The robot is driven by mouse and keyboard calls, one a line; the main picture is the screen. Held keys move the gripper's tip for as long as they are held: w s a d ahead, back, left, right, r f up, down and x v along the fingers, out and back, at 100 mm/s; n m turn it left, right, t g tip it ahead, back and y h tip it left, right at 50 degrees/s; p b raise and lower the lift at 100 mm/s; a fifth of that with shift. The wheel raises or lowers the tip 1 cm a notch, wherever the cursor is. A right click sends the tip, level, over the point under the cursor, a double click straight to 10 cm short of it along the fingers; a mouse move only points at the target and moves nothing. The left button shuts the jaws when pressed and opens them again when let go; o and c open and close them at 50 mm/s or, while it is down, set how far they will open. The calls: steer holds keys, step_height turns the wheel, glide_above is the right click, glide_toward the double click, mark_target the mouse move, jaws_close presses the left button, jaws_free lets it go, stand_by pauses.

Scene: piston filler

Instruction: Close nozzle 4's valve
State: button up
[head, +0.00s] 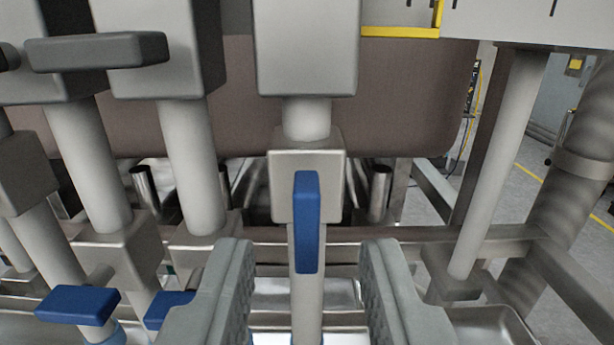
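A blue valve handle (307,222) hangs vertically on a square metal valve block (283,185) in the middle of the view, in line with its pipe. No number is readable on it, so I cannot tell from a label whether it is nozzle 4. My gripper (308,290) is open, its two grey fingers on either side of the handle's pipe in the picture. The fingers look nearer to the camera than the handle. They touch nothing that I can see.
Two blue handles (77,305) (168,308) at the lower left lie sideways. A dark grey lever (98,52) juts out at the upper left. Grey pipes (190,160) stand left, and another pipe (499,160) stands right. A metal frame rail (400,245) crosses behind the fingers.

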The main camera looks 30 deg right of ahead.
mark_target(307, 233)
steer(key=shift+x, duration=1.7)
jaws_close()
